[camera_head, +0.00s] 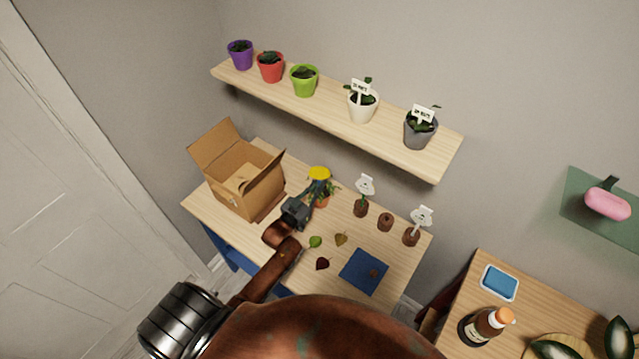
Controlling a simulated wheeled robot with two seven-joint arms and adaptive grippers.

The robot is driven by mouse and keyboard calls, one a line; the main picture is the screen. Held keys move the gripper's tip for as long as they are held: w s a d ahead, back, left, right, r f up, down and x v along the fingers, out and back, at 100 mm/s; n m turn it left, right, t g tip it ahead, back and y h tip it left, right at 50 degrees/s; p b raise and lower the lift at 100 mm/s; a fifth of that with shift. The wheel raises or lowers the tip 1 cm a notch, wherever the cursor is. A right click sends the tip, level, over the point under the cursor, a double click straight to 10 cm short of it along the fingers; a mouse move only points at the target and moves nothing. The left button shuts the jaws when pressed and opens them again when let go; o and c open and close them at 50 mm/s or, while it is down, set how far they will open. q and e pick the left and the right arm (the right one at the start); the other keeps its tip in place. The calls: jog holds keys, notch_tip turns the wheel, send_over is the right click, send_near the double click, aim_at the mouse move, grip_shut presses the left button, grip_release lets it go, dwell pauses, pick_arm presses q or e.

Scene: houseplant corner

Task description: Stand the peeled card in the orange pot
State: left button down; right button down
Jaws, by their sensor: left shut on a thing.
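My left gripper (317,187) reaches up across the table and is shut on a yellow card (319,173), seen as a small yellow shape at its fingertips. The orange pot (322,201), with a green plant in it, stands on the table just below and beside the fingers. The gripper partly covers the pot and its leaves. The card shows above the plant in the picture; I cannot tell whether it touches the plant or soil. My right gripper is not in view.
An open cardboard box (240,188) stands left of the gripper. Small brown holders, two with white flower-shaped tops (365,186), stand to the right. Loose leaves (341,239) and a blue mat (364,271) lie in front. A shelf of potted plants (330,115) is behind.

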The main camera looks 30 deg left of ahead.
pick_arm(q)
jog(key=shift+f+b, duration=0.4)
jog(key=shift+f, duration=0.25)
jog(key=shift+f, duration=0.35)
jog(key=shift+f+b, duration=0.6)
jog(key=shift+b, duration=0.05)
jog(key=c, duration=2)
grip_release()
jog(key=shift+c, duration=0.2)
jog(key=s+p, duration=0.4)
jog(key=s, duration=0.6)
jog(key=shift+a, duration=0.25)
